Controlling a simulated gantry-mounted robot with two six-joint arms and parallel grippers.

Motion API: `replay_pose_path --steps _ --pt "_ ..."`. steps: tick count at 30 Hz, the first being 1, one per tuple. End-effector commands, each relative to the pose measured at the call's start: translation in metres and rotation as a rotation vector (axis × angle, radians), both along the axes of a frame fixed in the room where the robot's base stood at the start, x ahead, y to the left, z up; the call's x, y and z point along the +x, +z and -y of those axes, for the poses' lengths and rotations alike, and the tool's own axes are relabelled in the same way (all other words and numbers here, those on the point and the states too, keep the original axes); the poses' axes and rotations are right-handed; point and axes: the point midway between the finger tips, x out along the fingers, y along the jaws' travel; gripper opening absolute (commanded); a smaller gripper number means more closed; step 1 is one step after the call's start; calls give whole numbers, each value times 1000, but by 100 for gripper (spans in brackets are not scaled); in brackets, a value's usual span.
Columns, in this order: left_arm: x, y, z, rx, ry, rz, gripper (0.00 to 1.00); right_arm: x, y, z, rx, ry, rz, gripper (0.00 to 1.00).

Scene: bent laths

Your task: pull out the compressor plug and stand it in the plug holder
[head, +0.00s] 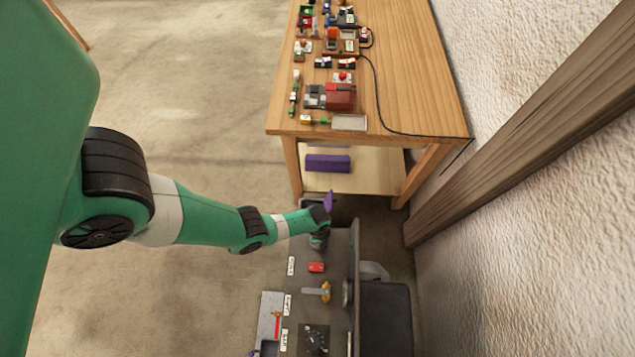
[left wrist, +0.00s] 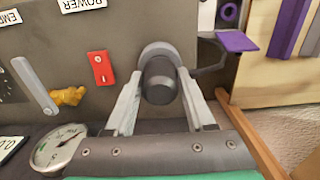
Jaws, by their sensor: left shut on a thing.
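The compressor plug (left wrist: 160,82) is a dark, round-ended cylinder in the left wrist view. A grey ring, seemingly the socket (left wrist: 160,48), shows behind it on the grey panel. My left gripper (head: 318,238) is shut on the plug, with one finger on each side. I cannot tell how deep the plug sits in the socket. A purple plate (left wrist: 237,41) on a dark bent arm, probably the plug holder, stands to the right of the plug. It also shows in the head view (head: 328,202), close to my gripper. My right gripper is out of view.
The grey panel carries a red switch (left wrist: 100,67), a lever (left wrist: 35,88) with a yellow valve (left wrist: 68,96) and a round gauge (left wrist: 58,148). A wooden table (head: 400,85) with many small things stands beyond, with a purple block (head: 328,163) on its lower shelf.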

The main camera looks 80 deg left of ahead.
Motion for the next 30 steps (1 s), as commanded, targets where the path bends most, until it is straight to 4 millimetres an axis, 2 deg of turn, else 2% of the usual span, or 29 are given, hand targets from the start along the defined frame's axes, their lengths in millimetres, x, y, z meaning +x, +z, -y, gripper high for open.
replay_pose_path --steps 30 --pt "0 -6 0 0 0 0 0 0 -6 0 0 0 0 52"
